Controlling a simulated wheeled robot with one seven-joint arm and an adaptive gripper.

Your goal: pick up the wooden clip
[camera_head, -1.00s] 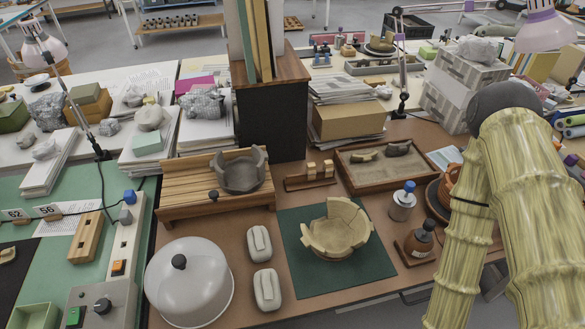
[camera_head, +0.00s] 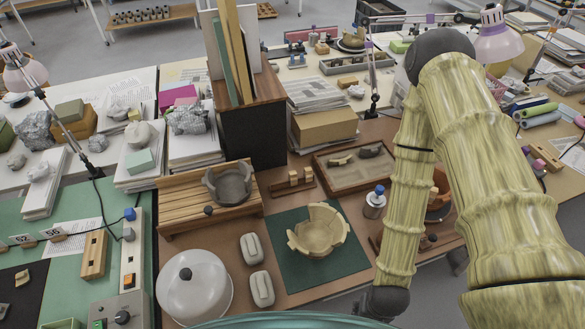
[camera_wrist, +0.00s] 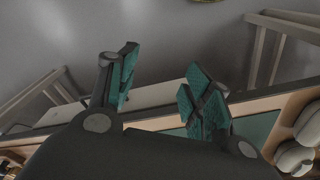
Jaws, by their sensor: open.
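Small light-wood pieces (camera_head: 293,178), which look like wooden clips, stand upright on a low wooden rack (camera_head: 283,189) behind the green mat. They are too small in the head view to make out in detail. My gripper (camera_wrist: 163,88) is open and empty in the wrist view, its two teal-padded fingers apart over grey floor by the table's edge. In the head view its fingers are out of sight; only my arm and dark wrist show, at the front right, well away from the rack. No clip shows in the wrist view.
A partly rebuilt bowl (camera_head: 318,231) sits on the green mat (camera_head: 292,276). A bottle with a blue cap (camera_head: 375,201) stands right of it. Two grey pads (camera_head: 252,248) and a white dome (camera_head: 194,288) are at left. A sherd tray (camera_head: 327,178) lies right of the rack.

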